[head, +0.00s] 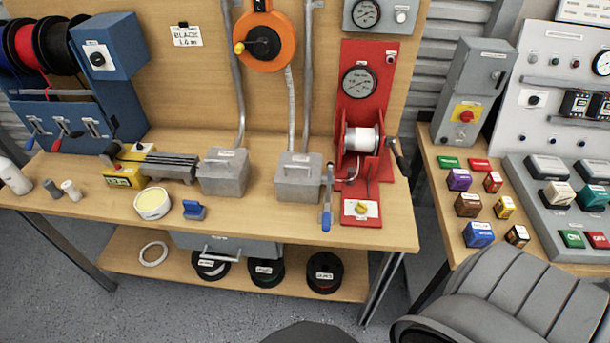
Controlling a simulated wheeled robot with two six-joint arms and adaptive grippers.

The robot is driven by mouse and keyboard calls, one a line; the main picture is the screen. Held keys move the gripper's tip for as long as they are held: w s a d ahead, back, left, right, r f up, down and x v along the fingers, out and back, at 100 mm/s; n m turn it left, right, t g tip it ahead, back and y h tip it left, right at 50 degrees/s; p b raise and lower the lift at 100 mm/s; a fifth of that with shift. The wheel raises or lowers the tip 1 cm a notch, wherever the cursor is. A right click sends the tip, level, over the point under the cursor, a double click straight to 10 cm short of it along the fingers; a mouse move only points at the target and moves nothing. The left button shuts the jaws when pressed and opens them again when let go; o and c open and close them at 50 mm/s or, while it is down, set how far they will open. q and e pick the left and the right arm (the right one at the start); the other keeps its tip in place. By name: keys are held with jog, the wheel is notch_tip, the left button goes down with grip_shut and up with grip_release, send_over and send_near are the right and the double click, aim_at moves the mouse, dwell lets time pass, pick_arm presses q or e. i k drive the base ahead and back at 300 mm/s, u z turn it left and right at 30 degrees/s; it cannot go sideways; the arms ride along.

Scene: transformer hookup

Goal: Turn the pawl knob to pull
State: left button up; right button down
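A red winch stand (348,102) stands at the right end of the wooden bench, with a white drum (362,139) and a crank handle (397,157) on its right side. A small yellow knob (361,208) sits on a white label plate on the stand's red foot, near the bench's front edge. I take this for the pawl knob. The plate's lettering and the knob's set position are too small to read. A round gauge (359,82) is on the stand's upright. Neither of my grippers is in view.
Grey boxes (299,178) stand further left. An orange reel (264,36) with another yellow knob hangs on the backboard. A grey ribbed, chair-like shape (515,295) fills the lower right.

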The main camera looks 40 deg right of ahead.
aim_at(361, 208)
jog(key=u, duration=0.55)
jog(key=k, duration=1.05)
jog(key=z, duration=1.9)
jog(key=i, duration=0.35)
jog(key=u, duration=0.05)
